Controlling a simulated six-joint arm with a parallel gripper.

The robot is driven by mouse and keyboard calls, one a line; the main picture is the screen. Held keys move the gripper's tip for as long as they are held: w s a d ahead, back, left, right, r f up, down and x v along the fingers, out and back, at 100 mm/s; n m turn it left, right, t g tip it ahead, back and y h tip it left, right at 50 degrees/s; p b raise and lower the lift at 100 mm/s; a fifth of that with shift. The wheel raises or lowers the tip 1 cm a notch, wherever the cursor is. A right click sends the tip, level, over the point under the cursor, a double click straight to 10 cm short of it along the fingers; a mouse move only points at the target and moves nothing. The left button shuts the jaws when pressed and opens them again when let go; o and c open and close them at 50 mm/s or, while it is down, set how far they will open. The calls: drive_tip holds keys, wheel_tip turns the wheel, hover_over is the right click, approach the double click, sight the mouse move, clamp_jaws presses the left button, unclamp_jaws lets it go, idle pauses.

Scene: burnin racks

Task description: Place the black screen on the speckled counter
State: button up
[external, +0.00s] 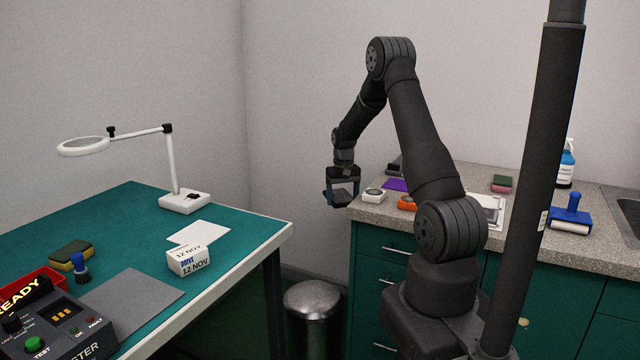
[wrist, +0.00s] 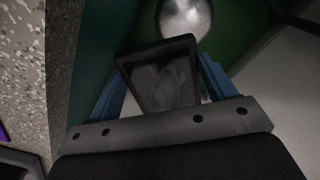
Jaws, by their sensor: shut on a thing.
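The black screen (wrist: 163,84) is a dark framed panel held between the blue fingers of my gripper (wrist: 163,90) in the wrist view. In the external view my gripper (external: 342,192) is shut on it, and the screen (external: 343,196) shows as a small dark shape between the fingers. It hangs in the air just left of the near left corner of the speckled counter (external: 385,215). In the wrist view the speckled counter (wrist: 28,70) lies at the left, and the floor is below the screen.
On the counter are a purple sheet (external: 395,184), a white-and-black item (external: 373,195), an orange item (external: 407,203), a sponge (external: 502,184) and a blue-handled roller (external: 571,216). A metal bin (external: 312,300) stands in the gap beside the green-topped table (external: 120,225).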

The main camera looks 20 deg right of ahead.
drive_tip(key=s+a+r+n, duration=0.1)
drive_tip(key=s+a+r, duration=0.2)
drive_tip(key=a, duration=0.8)
drive_tip(key=s+a+r+n, duration=0.2)
drive_tip(key=s+a, duration=0.4)
drive_tip(key=a, duration=0.6)
drive_tip(key=s+a+r+n, duration=0.2)
drive_tip(key=s+a+r, duration=0.2)
drive_tip(key=a, duration=0.8)
drive_tip(key=shift+s+r, duration=0.4)
drive_tip(key=shift+r, duration=0.1)
drive_tip(key=s+a+r+n, duration=0.25)
drive_tip(key=s+a, duration=0.45)
drive_tip(key=s, duration=0.4)
drive_tip(key=s+a+r+n, duration=0.2)
drive_tip(key=s+a+r, duration=0.2)
drive_tip(key=s+a, duration=0.6)
hover_over(155, 303)
drive_tip(key=shift+m, duration=0.25)
drive_tip(key=f, duration=0.6)
drive_tip(key=shift+w+d, duration=0.25)
drive_tip(key=shift+w, duration=0.1)
drive_tip(key=shift+s+a+f, duration=0.25)
drive_tip(key=shift+f, duration=1.95)
